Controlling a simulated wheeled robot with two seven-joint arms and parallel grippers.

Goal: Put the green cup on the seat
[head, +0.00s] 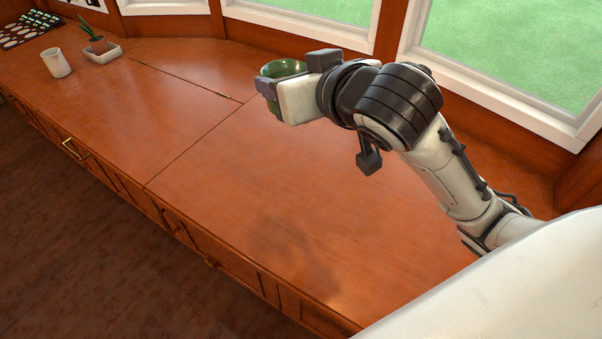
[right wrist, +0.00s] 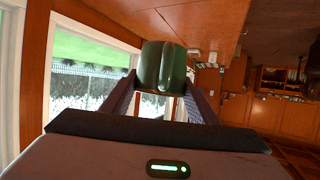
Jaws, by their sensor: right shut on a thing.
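The green cup (head: 283,69) is at my right gripper (head: 268,88) in the head view, over the far part of the wooden window seat (head: 250,180). The gripper is shut on the cup, and its body hides much of the cup. In the right wrist view the green cup (right wrist: 162,66) sits between the two fingers (right wrist: 160,98). I cannot tell whether the cup touches the wood or is held above it. My left gripper is not in view.
A white cup (head: 56,63) stands at the left, near a small potted plant (head: 97,43) in a white tray (head: 103,54). A dark patterned board (head: 30,30) lies at the far left. Windows (head: 510,60) line the back. The middle of the wooden surface is clear.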

